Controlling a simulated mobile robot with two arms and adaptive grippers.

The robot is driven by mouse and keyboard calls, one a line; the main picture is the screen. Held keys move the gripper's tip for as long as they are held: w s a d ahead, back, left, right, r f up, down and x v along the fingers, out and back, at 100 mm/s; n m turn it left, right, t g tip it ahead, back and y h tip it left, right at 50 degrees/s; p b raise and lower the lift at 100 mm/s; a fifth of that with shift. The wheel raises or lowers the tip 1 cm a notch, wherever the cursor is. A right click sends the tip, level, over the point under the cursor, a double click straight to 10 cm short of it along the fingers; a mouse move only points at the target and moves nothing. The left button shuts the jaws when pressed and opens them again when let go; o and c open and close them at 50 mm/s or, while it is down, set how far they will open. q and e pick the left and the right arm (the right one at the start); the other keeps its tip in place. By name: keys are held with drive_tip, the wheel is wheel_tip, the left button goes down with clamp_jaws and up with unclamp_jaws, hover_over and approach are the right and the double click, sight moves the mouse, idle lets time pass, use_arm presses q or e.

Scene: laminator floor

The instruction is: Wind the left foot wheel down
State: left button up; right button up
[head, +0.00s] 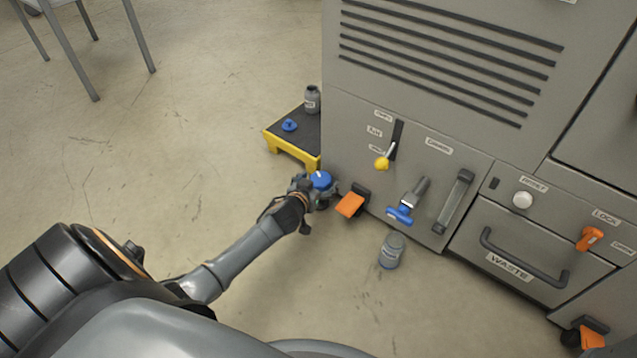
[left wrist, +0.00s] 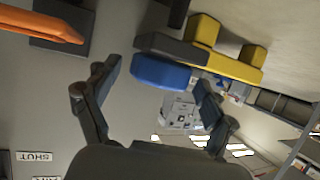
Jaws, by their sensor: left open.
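The left foot wheel is a blue round knob with a white mark (head: 321,179), low at the machine's left corner. In the left wrist view the blue wheel (left wrist: 161,71) shows edge-on between and just beyond my fingertips. My left gripper (head: 314,191) is at the wheel, with its fingers open and spread to either side. I cannot tell whether a finger touches it. The wheel's underside and foot are hidden by the gripper. My right gripper is not in view.
A yellow-edged step (head: 291,150) beside the wheel carries a grey bottle and a blue knob. An orange pedal (head: 350,204) sits just right of the gripper. A grey canister (head: 391,251) stands on the floor before the blue-handled valve (head: 400,215).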

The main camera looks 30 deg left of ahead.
use_arm(q)
drive_tip(key=c, duration=1.1)
drive_tip(key=shift+a+r+m+h+p, duration=0.25)
drive_tip(key=shift+m+h+p, duration=0.4)
drive_tip(key=shift+p, duration=0.4)
drive_tip(key=shift+c, duration=0.2)
drive_tip(key=shift+a+m+h+p, duration=0.1)
drive_tip(key=shift+m+h+p, duration=0.45)
drive_tip(key=shift+h+p, duration=0.1)
drive_tip(key=shift+m+h, duration=0.3)
drive_tip(key=shift+h, duration=0.2)
drive_tip(key=shift+f+m+h, duration=0.1)
drive_tip(key=shift+m+h, duration=0.2)
drive_tip(key=shift+a+f+m+h, duration=0.1)
drive_tip(key=shift+m+h, duration=0.7)
drive_tip(key=shift+m+h+b, duration=0.35)
drive_tip(key=shift+m+h, duration=0.05)
drive_tip(key=shift+h, duration=0.2)
drive_tip(key=shift+g, duration=0.3)
drive_tip(key=o, duration=1.1)
